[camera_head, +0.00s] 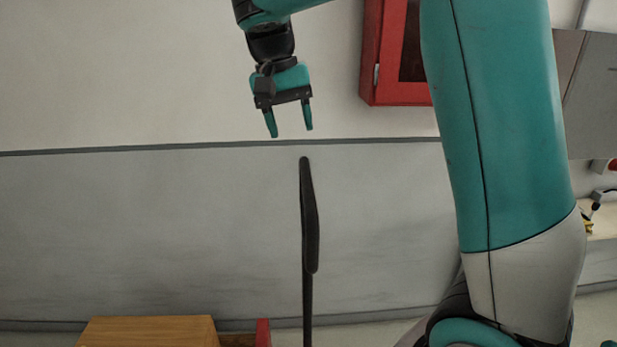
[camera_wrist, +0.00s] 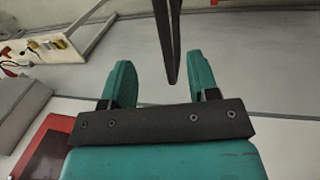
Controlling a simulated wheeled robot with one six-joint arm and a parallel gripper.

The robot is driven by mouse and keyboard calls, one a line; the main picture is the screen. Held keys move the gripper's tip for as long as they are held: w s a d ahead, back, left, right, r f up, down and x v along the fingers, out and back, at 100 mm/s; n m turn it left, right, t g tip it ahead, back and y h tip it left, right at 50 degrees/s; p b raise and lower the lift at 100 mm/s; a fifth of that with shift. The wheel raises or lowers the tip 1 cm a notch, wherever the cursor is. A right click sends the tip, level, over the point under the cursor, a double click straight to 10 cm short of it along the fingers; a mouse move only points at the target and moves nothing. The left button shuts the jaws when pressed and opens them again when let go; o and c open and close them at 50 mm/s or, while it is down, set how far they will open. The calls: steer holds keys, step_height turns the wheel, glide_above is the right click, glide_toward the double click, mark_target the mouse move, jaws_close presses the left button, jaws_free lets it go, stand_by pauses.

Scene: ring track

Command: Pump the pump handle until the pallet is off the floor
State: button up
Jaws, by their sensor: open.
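The pump handle (camera_head: 310,225) is a dark, upright loop on a thin dark shaft in the middle of the head view. Its lower shaft runs out of the bottom of the picture. My gripper (camera_head: 291,131) is above the handle's top end, pointing down, open and empty. In the wrist view the handle (camera_wrist: 172,45) reaches in from the top edge, and its tip lies between the two teal fingers of my gripper (camera_wrist: 164,80) in the picture. The fingers do not visibly touch it. The pallet cannot be made out for sure.
A wooden box (camera_head: 150,331) and a small red upright part (camera_head: 263,333) are at the bottom left of the handle. A red cabinet (camera_head: 400,95) hangs on the wall at upper right. A workbench (camera_head: 602,221) is at the far right. The wall space left of the handle is clear.

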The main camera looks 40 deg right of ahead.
mark_target(310, 200)
steer(key=d+f, duration=0.1)
steer(key=f, duration=0.4)
steer(key=s+d+f, duration=0.1)
steer(key=f, duration=0.5)
steer(key=s+d+f, duration=0.1)
steer(key=f, duration=0.5)
steer(key=shift+b, duration=0.35)
steer(key=shift+c, duration=0.5)
jaws_close()
